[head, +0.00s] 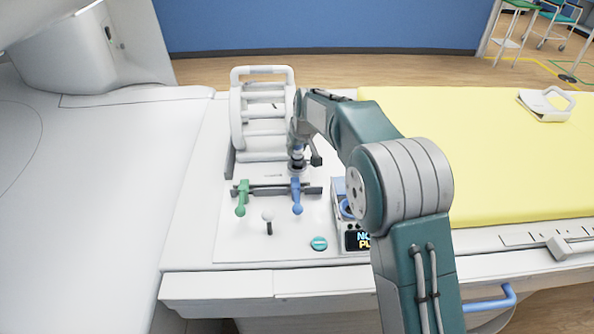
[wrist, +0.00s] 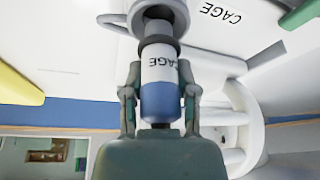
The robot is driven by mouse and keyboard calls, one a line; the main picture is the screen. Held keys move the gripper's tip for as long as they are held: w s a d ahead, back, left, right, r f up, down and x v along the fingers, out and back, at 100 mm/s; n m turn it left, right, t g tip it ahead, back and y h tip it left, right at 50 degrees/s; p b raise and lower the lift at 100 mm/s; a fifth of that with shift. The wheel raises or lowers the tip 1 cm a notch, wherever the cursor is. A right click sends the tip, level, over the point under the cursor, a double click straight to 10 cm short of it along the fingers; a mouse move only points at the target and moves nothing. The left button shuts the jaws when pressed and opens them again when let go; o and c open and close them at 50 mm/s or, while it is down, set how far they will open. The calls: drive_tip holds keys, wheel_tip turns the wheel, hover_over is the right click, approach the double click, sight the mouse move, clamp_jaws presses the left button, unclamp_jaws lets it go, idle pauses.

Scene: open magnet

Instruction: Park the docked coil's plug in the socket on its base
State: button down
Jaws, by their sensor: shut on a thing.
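The docked coil is a white cage (head: 265,125) with several rungs, standing on its base at the back of the white board. It also shows at the right of the wrist view (wrist: 247,125). My gripper (wrist: 158,105) is shut on the plug (wrist: 160,68), which has a blue rear and a white band marked CAGE. The plug's grey nose points at a round grey socket (wrist: 113,19) and overlaps its ring; I cannot tell how deep it sits. In the head view, my gripper (head: 298,157) is beside the cage's front right, partly hidden by my arm.
A green lever (head: 241,198) and a blue lever (head: 297,197) stand in front of the cage. A white-topped knob (head: 268,217), a teal button (head: 319,243) and a display box (head: 357,241) are nearer. A yellow pad (head: 470,160) lies right, bearing a white paddle (head: 548,105).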

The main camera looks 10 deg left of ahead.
drive_tip(key=shift+f, duration=1.3)
idle(0.5)
drive_tip(key=shift+c, duration=1.5)
unclamp_jaws()
drive_tip(key=v, duration=1.2)
drive_tip(key=shift+a+f, duration=0.1)
